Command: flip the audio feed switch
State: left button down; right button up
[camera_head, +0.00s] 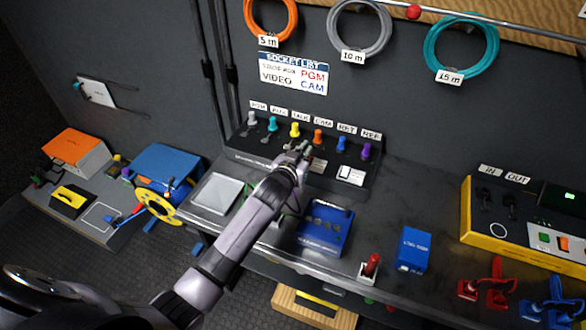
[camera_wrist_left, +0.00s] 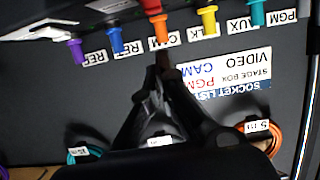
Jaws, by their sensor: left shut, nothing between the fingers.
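A dark panel (camera_head: 243,146) on the wall side of the bench carries a row of coloured plugs with labels above them. A white rocker-like piece (camera_head: 350,175) sits on its right part; I cannot read a label naming the audio feed switch. A red-topped lever (camera_head: 370,268) stands at the bench front. My left gripper (camera_head: 298,152) is over the panel, shut and empty, near the orange plug (camera_head: 318,136). In the left wrist view its fingertips (camera_wrist_left: 161,64) point at the orange plug (camera_wrist_left: 157,28) and the CAM label; contact is unclear. My right gripper is out of view.
A blue box (camera_head: 326,228) and a smaller blue box (camera_head: 414,249) stand on the bench. A yellow-edged unit (camera_head: 520,222) is at the right, with red clamps (camera_head: 488,284) before it. Cable coils (camera_head: 461,47) hang above. A grey plate (camera_head: 216,193) lies left.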

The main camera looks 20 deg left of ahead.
pick_arm(q)
jog(key=s+b, duration=0.1)
jog(key=s, duration=0.8)
jog(key=shift+s+a, duration=0.2)
jog(key=shift+s, duration=0.05)
jog(key=shift+r, duration=0.1)
